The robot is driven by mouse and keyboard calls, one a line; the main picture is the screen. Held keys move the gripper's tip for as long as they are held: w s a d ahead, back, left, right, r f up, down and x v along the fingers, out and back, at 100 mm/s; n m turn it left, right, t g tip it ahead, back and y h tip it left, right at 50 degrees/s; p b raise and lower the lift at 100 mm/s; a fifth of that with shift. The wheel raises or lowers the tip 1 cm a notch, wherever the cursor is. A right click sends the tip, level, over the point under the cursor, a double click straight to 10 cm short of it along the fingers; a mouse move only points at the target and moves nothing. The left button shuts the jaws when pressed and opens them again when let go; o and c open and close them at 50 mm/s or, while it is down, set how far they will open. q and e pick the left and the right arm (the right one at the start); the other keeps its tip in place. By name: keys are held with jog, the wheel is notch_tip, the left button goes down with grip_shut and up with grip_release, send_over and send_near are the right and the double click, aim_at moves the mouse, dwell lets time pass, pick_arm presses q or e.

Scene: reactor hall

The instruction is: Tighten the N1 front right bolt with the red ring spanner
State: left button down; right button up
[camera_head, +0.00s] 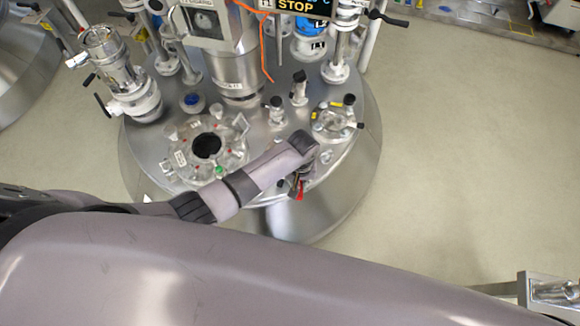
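The open round nozzle (207,146) on the steel reactor lid has a ring of clamps and bolts around its dark hole. I take it for N1, but its label is too small to read. A green mark (219,170) shows at its front right. My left arm crosses over the lid from the left, just in front of the nozzle. My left gripper (299,180) points down at the lid's front edge, right of the nozzle, with its fingers mostly hidden. A small red piece (299,191), perhaps the red ring spanner, shows at the fingers; whether it is gripped is unclear. My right gripper is out of view.
A second, smaller nozzle (334,123) with a yellow label stands at the lid's right. Short valves (276,109) stand between the two nozzles. A tall valve assembly (125,75) rises at the left, and an orange cable (263,45) hangs behind. The floor (460,150) at right is clear.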

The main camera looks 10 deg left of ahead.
pick_arm(q)
jog(key=shift+s+d+f, duration=0.1)
jog(key=shift+s+d, duration=0.15)
jog(key=shift+s, duration=0.1)
jog(key=shift+s+f+b, duration=0.1)
jog(key=shift+f+b, duration=0.25)
jog(key=shift+b, duration=0.25)
jog(key=w+a+f+m+b, duration=0.2)
jog(key=a+m+b, duration=0.1)
jog(key=a+m, duration=0.3)
jog(key=w+a+f+m+b, duration=0.1)
jog(key=w+a+m+b, duration=0.1)
jog(key=a+m, duration=0.4)
jog(key=shift+w+f+m+b, duration=0.35)
jog(key=shift+m+b, duration=0.2)
jog(key=shift+m, duration=0.35)
